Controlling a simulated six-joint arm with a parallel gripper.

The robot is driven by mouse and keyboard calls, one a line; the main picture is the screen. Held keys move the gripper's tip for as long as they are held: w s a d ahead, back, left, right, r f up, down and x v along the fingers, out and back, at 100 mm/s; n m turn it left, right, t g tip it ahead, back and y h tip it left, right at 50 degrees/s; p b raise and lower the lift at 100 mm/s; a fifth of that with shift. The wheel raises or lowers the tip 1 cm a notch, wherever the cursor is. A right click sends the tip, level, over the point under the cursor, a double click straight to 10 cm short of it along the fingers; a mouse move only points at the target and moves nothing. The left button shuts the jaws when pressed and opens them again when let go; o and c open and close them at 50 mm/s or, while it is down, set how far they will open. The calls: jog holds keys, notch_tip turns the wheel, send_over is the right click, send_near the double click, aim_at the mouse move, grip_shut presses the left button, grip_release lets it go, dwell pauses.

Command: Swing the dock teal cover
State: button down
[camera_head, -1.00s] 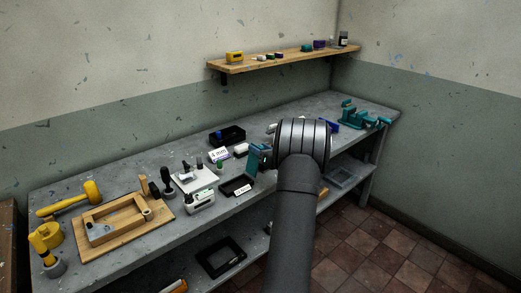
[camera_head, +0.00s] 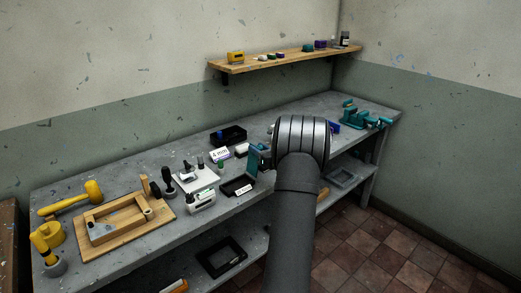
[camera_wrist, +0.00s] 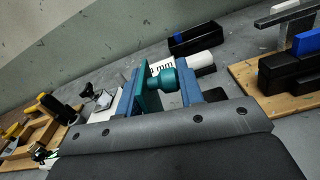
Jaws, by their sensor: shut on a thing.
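The teal cover (camera_wrist: 146,98) shows in the wrist view as a flat, tilted teal plate with a round teal knob (camera_wrist: 163,80) on its right. My gripper (camera_wrist: 158,84) has its blue fingers on either side of the knob and plate, shut on the teal cover. In the head view my gripper (camera_head: 258,158) is over the middle of the bench, mostly behind my own dark wrist. The cover's hinge and the dock under it are hidden by the gripper, so I cannot tell how far it is swung.
A black box (camera_head: 228,136) and a labelled white block (camera_head: 219,154) stand left of the gripper. A black tray (camera_head: 238,187) lies in front. A teal vise (camera_head: 362,116) is at the bench's right end. A wooden frame (camera_head: 124,219) and yellow mallet (camera_head: 76,198) lie left.

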jog(key=shift+s+a+r, duration=0.15)
jog(key=shift+s+a, duration=0.05)
jog(key=shift+s, duration=0.05)
jog(key=s+a+f, duration=0.1)
jog(key=s+a, duration=0.1)
jog(key=s, duration=0.1)
jog(key=s+a+f, duration=0.2)
jog(key=s+a, duration=0.1)
jog(key=s+a+f, duration=0.1)
jog(key=s+a, duration=0.1)
jog(key=a, duration=0.1)
jog(key=shift+s+a+f, duration=0.2)
jog(key=shift+s+a, duration=0.05)
jog(key=shift+s, duration=0.15)
jog(key=shift+s+a+f, duration=0.2)
jog(key=shift+s+f, duration=0.05)
jog(key=shift+f, duration=0.25)
jog(key=shift+s+a+f, duration=0.2)
jog(key=shift+f, duration=0.25)
jog(key=c, duration=2)
grip_release()
jog(key=shift+w+f, duration=0.1)
jog(key=shift+w, duration=0.05)
jog(key=shift+c, duration=0.2)
jog(key=o, duration=1)
jog(key=shift+a+r, duration=0.1)
jog(key=shift+r, duration=0.15)
jog(key=shift+c, duration=0.2)
jog(key=v, duration=1.7)
jog(key=shift+s, duration=0.25)
